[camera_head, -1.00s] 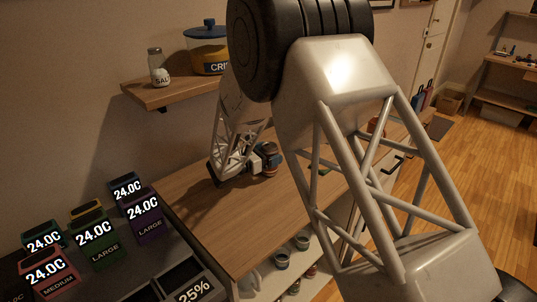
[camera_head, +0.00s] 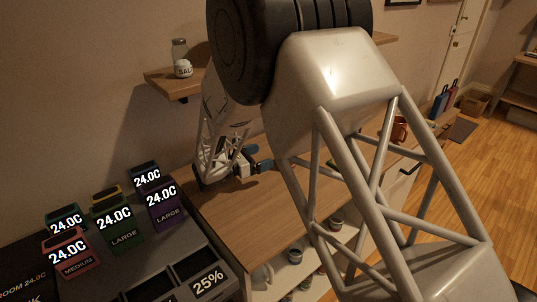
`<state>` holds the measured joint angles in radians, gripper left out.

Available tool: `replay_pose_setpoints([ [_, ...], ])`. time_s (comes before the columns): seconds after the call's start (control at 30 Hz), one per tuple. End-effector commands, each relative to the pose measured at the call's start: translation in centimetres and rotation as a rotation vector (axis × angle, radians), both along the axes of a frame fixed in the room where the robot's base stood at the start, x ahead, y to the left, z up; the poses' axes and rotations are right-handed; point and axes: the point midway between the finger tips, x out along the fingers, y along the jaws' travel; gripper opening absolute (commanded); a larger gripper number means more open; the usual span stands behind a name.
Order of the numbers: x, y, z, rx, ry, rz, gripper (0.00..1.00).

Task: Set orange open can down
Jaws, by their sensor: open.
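My gripper (camera_head: 262,164) is at the end of my forearm, low over the wooden counter (camera_head: 235,218), beside the wall. Its jaws are open, with blue parts showing at the fingers. No can shows between them in the visible part, but my large near arm link covers the counter just to the right. I cannot make out the orange open can with certainty. An orange-red item (camera_head: 400,130) stands farther back on the counter, partly behind my arm link, too small to identify.
A wall shelf (camera_head: 165,82) holds a salt shaker (camera_head: 182,62). Several labelled coloured containers (camera_head: 115,220) stand on a dark surface at left. Cups (camera_head: 295,254) sit on a shelf below the counter. The counter left of my gripper is bare.

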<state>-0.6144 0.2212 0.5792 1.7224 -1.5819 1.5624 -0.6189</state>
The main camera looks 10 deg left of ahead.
Motion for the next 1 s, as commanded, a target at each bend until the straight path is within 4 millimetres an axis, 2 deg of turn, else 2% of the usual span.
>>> replay_pose_setpoints([
  [0.23, -0.55, 0.75, 0.02, -0.001, -0.001, 0.0, 0.94],
  [1.0, -0.56, 0.75, 0.03, 0.0, 0.0, 0.0, 0.94],
])
